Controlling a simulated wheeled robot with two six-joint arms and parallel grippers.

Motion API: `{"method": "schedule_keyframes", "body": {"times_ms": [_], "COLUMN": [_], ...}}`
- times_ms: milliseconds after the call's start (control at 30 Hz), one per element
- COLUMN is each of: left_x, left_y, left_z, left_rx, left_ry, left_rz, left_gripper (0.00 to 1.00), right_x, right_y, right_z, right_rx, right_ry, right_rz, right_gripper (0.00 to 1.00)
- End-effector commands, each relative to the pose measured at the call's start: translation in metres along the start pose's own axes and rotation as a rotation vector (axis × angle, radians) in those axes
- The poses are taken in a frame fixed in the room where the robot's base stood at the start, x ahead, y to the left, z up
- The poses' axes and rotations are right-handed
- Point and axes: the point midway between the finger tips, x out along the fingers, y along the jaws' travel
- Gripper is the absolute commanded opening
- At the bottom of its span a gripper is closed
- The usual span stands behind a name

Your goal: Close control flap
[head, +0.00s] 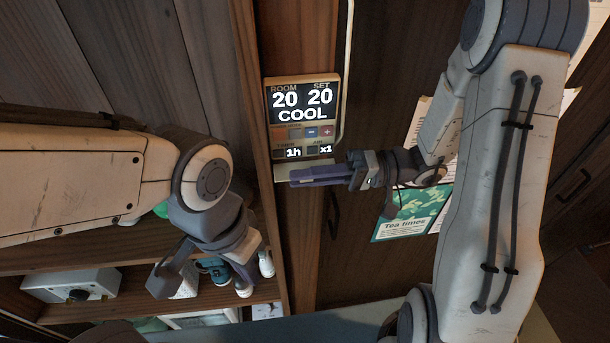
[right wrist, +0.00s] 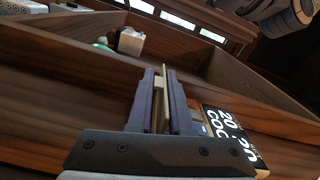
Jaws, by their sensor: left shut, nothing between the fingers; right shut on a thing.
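The control panel (head: 303,78) is a beige box on the wooden upright, with a lit display reading ROOM 20, SET 20, COOL and small buttons below. Its flap (head: 296,164) hangs open at the panel's lower end, partly hidden by my right gripper (head: 294,180). In the right wrist view the purple fingers (right wrist: 160,98) are shut on the thin beige flap (right wrist: 169,84), with the panel (right wrist: 232,135) just to their right. My left gripper (head: 172,278) is shut and empty, low in front of the shelves at the left, away from the panel.
A wooden shelf (head: 90,262) at lower left holds a white box with a black knob (head: 80,286) and several small items. A green "Tea times" sheet (head: 405,215) and papers hang on the dark door at the right, behind my right arm. A pale cable runs up beside the panel.

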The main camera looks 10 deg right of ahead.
Motion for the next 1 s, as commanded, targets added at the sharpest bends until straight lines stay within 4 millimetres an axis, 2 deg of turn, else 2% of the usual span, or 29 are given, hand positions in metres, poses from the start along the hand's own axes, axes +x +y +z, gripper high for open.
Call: {"method": "schedule_keyframes", "body": {"times_ms": [500,1000], "left_x": [-0.014,-0.018], "left_y": [0.001,0.001], "left_z": [-0.001,-0.001], "left_rx": [0.002,0.003], "left_ry": [0.0,0.0], "left_rz": [0.0,0.0], "left_gripper": [0.0,0.0], "right_x": [-0.001,-0.001], "right_y": [-0.015,-0.016], "right_z": [-0.004,-0.005], "right_rx": [0.359,0.475], "right_ry": [0.004,0.006], "right_rz": [-0.002,-0.002], "right_gripper": [0.0,0.0]}}
